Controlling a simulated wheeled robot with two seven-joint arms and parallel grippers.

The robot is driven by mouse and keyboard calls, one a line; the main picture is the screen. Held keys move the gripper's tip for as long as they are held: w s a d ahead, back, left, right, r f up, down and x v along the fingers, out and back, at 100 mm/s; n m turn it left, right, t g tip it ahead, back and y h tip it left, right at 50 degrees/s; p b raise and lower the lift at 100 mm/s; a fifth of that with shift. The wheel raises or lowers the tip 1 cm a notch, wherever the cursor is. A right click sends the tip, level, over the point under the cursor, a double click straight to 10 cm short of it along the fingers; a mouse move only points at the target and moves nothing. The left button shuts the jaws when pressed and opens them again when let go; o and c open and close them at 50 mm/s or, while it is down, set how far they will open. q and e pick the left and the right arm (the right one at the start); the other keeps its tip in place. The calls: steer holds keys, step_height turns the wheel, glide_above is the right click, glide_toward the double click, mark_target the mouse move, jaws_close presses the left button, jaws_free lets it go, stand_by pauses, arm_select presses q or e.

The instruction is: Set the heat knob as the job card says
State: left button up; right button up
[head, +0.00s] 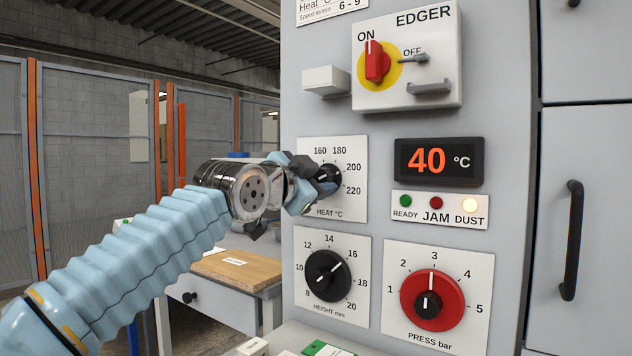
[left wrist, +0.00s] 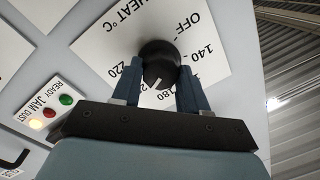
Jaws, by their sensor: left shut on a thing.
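The heat knob (head: 328,178) is a black round knob on a white HEAT °C plate (head: 345,207) on the grey machine front. My left gripper (head: 318,187) is at the knob, its fingers on either side. In the left wrist view my left gripper (left wrist: 158,88) is shut on the heat knob (left wrist: 161,58). The knob's white mark points toward the 180 side, between 180 and 220; the exact setting is unclear. The fingers hide some scale numbers. The job card (head: 325,8) is cut off at the top; its heat value is not readable. My right gripper is not in view.
The display (head: 438,161) reads 40 °C. The DUST lamp (head: 469,205) is lit. The height knob (head: 328,276) and red press knob (head: 432,300) sit below the heat plate. The EDGER switch (head: 377,62) is above. A wooden board (head: 237,268) lies on a bench at left.

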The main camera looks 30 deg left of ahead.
arm_select(q)
steer(key=shift+w+f, duration=0.1)
steer(key=shift+f, duration=0.1)
stand_by(0.3)
steer(key=o, duration=1.1)
steer(key=shift+c, duration=0.2)
steer(key=shift+r, duration=0.1)
steer(key=s+b, duration=0.2)
steer(key=s, duration=1.2)
